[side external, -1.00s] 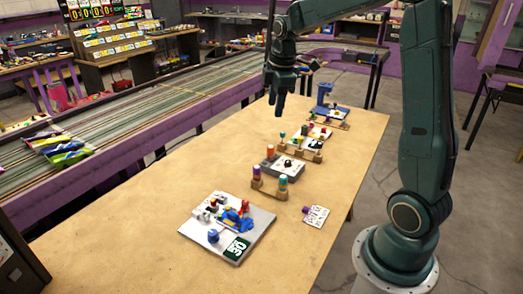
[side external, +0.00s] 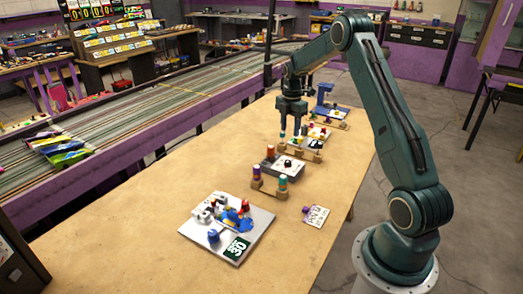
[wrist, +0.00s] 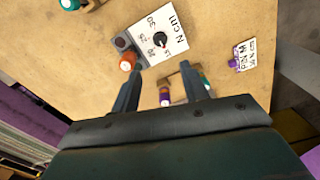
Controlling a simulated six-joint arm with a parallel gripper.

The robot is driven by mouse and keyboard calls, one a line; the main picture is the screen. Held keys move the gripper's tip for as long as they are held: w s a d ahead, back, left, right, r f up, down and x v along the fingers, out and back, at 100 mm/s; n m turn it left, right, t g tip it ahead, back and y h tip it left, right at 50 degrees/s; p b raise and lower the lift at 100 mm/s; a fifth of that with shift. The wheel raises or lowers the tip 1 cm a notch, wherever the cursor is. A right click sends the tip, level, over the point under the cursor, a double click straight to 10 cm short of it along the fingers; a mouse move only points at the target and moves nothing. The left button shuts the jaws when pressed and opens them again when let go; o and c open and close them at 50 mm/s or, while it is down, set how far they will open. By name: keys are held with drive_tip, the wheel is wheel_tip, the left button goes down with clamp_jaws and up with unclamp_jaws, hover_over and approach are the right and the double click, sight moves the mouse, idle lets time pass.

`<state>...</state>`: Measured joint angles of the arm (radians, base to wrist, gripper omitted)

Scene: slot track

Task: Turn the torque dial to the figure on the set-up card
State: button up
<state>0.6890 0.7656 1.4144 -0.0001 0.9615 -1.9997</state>
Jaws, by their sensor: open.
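The torque dial (wrist: 163,41) is a dark knob on a white face marked 15 to 30 and N cm, set on a grey block. It also shows mid-table in the side external view (side external: 288,163). I cannot tell its exact setting. A small white card (wrist: 243,55) with a purple clip reads "PIN M" with a smaller line ending in N cm; it also lies near the table's right edge in the side external view (side external: 316,215). My gripper (wrist: 160,84) is open and empty, pointing down. In the side external view my gripper (side external: 291,131) is above the table, behind the dial block.
An orange-capped peg (wrist: 127,62) stands beside the dial face. A wooden rack (side external: 270,187) with purple and teal-topped tools stands in front of the block. A grey plate (side external: 262,222) with blue parts and a green label lies nearer. The left of the table is clear.

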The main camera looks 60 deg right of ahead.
sight(288, 161)
wheel_tip(288, 161, down, 14)
drive_tip(key=shift+r, duration=0.1)
idle(0.9)
clamp_jaws()
